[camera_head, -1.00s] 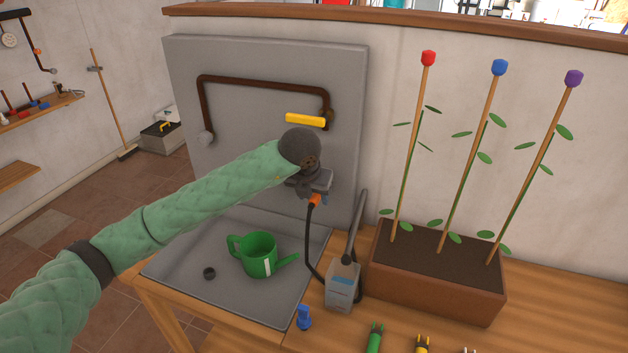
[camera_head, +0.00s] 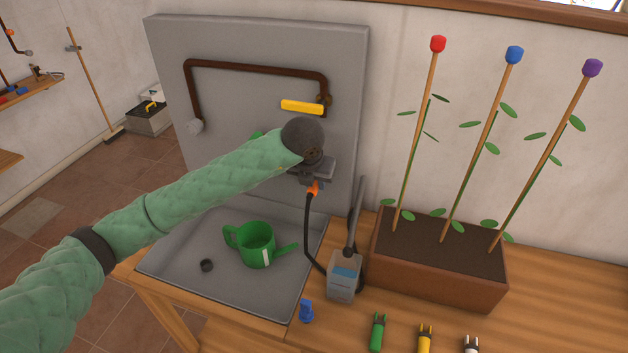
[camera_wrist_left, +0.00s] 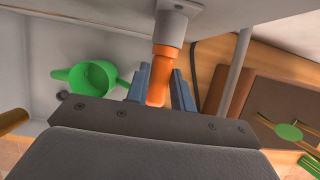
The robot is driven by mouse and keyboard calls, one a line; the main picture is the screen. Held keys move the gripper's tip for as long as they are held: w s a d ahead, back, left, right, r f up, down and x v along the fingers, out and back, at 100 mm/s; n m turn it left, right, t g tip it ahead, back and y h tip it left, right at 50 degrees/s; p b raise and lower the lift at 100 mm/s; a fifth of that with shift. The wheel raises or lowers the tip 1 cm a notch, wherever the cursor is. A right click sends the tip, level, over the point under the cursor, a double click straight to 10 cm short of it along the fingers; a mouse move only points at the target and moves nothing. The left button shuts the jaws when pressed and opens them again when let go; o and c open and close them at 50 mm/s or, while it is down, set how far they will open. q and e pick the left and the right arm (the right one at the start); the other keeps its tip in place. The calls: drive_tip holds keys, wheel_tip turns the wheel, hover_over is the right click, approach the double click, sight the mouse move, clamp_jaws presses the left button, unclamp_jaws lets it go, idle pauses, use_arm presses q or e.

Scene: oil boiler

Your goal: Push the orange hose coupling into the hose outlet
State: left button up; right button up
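The orange hose coupling (camera_wrist_left: 158,76) is between the fingers of my left gripper (camera_wrist_left: 161,84), which look closed on its sides. The grey round hose outlet (camera_wrist_left: 171,26) is directly at the coupling's upper end in the wrist view. They look in line and touching; how deep the coupling sits in it I cannot tell. In the head view my left gripper (camera_head: 318,172) is in front of the panel and hides the outlet. The coupling (camera_head: 312,188) shows just below it, with the black hose (camera_head: 308,230) hanging down. My right gripper is not in view.
A green watering can (camera_head: 257,245) stands in the grey sink tray (camera_head: 190,268). A blue-grey container (camera_head: 343,278) stands right of the tray, beside the brown planter (camera_head: 430,275) with tall stakes. The yellow valve handle (camera_head: 301,107) is above my gripper.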

sight(308, 199)
use_arm(q)
drive_tip(key=c, duration=0.4)
drive_tip(key=shift+s, duration=0.1)
drive_tip(key=shift+s+a+b, duration=0.25)
drive_tip(key=shift+s, duration=0.55)
drive_tip(key=shift+s+a+b, duration=0.3)
drive_tip(key=shift+s, duration=0.5)
drive_tip(key=shift+s+a+b, duration=0.25)
drive_tip(key=shift+s, duration=0.55)
drive_tip(key=shift+a, duration=0.1)
